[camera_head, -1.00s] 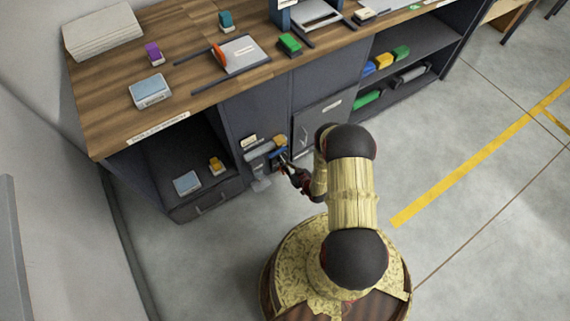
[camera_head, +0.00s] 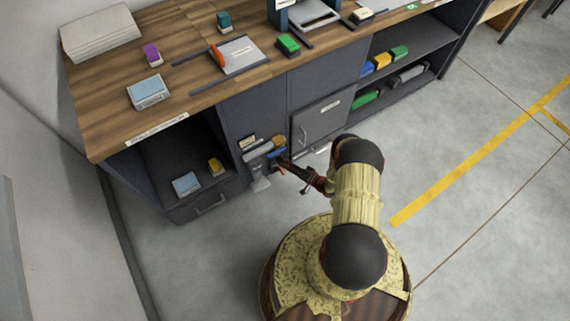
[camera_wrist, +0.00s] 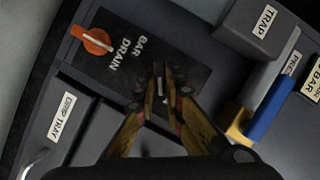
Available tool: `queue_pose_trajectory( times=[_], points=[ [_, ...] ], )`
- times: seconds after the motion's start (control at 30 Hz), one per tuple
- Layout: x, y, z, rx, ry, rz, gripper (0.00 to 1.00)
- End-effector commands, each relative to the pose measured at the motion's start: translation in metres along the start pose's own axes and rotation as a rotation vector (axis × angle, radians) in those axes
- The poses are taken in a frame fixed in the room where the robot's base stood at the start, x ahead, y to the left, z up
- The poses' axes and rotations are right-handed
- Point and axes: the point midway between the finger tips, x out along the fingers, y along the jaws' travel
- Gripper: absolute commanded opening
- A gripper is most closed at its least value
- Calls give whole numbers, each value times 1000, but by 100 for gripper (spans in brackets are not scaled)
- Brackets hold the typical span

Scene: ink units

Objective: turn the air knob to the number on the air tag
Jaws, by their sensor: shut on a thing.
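In the wrist view, my gripper (camera_wrist: 160,75) has its fingers drawn together over a dark panel (camera_wrist: 103,75) lettered BAR and DRAIN. A narrow part with a pale mark (camera_wrist: 160,88) shows between the fingers; they hide most of it, so I cannot tell its shape or setting. An orange knob (camera_wrist: 92,40) with a white pointer sits on the panel, apart from the fingers. A cream tag (camera_wrist: 314,80) ending in BAR is cut off at the right edge; no number is readable. In the head view, my gripper (camera_head: 283,160) is at the cabinet's low front, beside a blue part (camera_head: 275,154).
In the wrist view, a grey TRAP box (camera_wrist: 262,28), a blue block (camera_wrist: 272,108) and a yellow part (camera_wrist: 238,127) stand close on the right. A DRIP TRAY front (camera_wrist: 66,118) lies lower left. In the head view, open floor (camera_head: 480,220) lies right of my base.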

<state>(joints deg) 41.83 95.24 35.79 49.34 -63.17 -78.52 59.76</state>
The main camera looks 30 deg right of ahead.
Motion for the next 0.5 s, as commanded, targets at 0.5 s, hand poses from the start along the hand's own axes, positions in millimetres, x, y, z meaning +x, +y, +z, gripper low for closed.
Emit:
queue_pose_trajectory(
  times=[0.5],
  points=[
    [0, 6, 1, 392, 3, -159, 0]
  ],
)
